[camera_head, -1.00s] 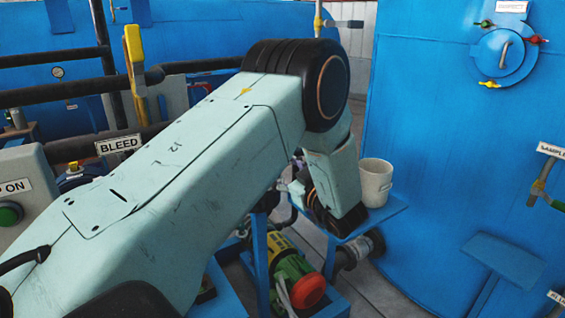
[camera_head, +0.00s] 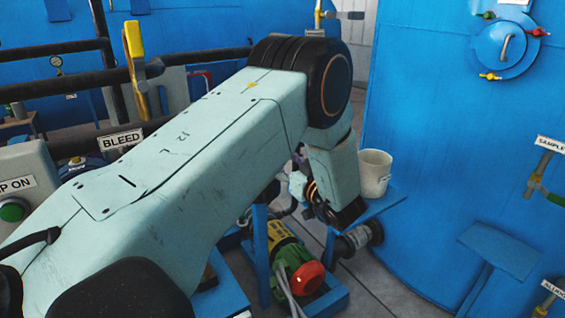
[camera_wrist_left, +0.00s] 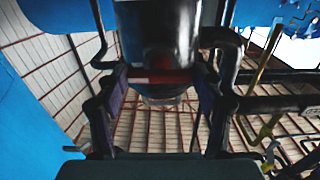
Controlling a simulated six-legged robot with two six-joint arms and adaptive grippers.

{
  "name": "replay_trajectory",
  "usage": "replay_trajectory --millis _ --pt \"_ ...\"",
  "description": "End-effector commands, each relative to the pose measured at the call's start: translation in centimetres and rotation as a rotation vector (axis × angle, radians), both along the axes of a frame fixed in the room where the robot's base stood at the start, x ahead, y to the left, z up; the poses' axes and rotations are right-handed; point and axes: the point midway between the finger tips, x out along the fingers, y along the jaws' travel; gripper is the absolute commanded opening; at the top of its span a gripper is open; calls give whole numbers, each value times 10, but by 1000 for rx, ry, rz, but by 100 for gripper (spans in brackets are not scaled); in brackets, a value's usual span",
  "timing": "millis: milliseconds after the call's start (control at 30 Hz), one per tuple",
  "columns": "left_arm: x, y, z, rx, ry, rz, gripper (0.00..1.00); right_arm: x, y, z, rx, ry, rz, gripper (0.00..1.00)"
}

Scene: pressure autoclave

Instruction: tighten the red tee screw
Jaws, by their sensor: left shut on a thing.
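The red tee screw (camera_head: 540,32) sits on the right edge of a round blue hatch (camera_head: 506,50) on the large blue tank, at the upper right of the head view. My left arm crosses the head view, its forearm hanging down well left of and below the hatch. My left gripper (camera_wrist_left: 160,90) shows in the left wrist view, its fingers on both sides of a dark cylinder (camera_wrist_left: 158,35) with a red band. It is shut on this cylinder; I cannot tell what it is. In the head view the gripper is mostly hidden by my arm. My right gripper is not in view.
A green tee screw (camera_head: 488,15) and a yellow one (camera_head: 490,76) are also on the hatch. A white cup (camera_head: 374,174) stands on a blue shelf (camera_head: 385,203) beside my forearm. A pump with a red end (camera_head: 308,278) is below. Pipes run at left.

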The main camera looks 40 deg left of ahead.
Motion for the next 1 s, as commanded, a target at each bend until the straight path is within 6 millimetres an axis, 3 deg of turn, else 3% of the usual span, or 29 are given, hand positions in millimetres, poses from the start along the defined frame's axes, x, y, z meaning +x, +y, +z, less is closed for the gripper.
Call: replay_trajectory --millis 67,100,333,733,1000 --pt "-3 -1 -7 -8 16 1 36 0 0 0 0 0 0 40" --pt "-3 -1 -7 -8 16 1 70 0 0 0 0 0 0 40" --pt "-2 0 -4 -5 9 1 90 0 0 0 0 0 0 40" --pt "-2 -4 -2 -2 3 0 91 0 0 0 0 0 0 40" --pt "-13 -46 -1 0 3 -5 91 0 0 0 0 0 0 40"
